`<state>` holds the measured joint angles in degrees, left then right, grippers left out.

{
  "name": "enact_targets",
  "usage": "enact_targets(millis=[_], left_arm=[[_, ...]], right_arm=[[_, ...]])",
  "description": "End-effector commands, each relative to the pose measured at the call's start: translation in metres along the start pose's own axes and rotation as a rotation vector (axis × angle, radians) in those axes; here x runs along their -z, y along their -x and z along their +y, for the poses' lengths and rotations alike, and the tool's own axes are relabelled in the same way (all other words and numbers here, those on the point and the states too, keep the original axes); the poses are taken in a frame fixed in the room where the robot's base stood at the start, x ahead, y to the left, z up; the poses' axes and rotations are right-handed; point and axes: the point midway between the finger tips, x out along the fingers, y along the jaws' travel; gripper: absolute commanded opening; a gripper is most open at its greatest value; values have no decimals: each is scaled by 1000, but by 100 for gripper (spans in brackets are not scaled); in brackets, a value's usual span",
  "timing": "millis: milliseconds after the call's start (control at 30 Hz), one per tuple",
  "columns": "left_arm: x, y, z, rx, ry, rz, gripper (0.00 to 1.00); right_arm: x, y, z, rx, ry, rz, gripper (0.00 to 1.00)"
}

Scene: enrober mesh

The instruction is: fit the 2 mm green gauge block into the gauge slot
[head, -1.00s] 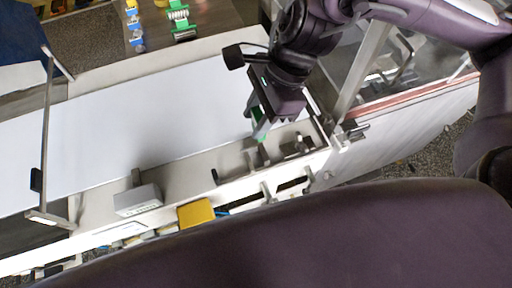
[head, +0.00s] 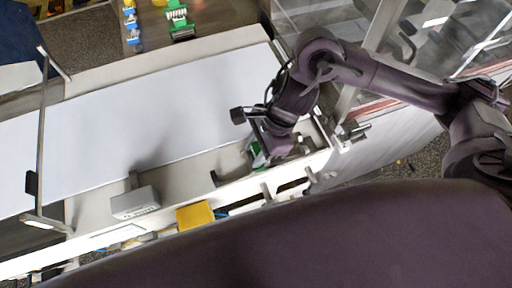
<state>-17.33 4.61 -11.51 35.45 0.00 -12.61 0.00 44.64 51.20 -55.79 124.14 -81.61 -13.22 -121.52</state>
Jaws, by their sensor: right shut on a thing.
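My right gripper (head: 262,160) is low over the right end of the machine's front ledge, among small metal fixtures. It is shut on the green gauge block (head: 257,150), which shows as a small green patch beside the fingers. The gripper body and wrist hide most of the block. The gauge slot itself cannot be made out; the fixtures around the gripper partly cover that area. My left gripper is not in view.
A white belt (head: 150,115) runs behind the ledge. A grey box (head: 135,202) and a yellow block (head: 195,215) stand along the front to the left. A thin metal frame (head: 43,130) rises at the far left. A clear-panelled housing stands at the right.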

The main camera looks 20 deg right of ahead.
Motion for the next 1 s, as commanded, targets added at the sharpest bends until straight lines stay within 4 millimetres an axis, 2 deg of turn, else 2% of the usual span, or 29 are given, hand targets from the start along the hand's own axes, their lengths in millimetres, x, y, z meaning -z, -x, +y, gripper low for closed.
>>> enact_targets(millis=[367,400,533,833,1000], left_arm=[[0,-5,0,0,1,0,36],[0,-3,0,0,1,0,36],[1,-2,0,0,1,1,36],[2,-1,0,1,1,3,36],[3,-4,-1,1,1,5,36]], right_arm=[[2,-4,0,1,1,0,10],[1,-3,0,1,0,0,39],[1,-2,0,1,0,0,56],[0,-1,0,0,0,0,56],[1,13,-2,6,2,1,56]])
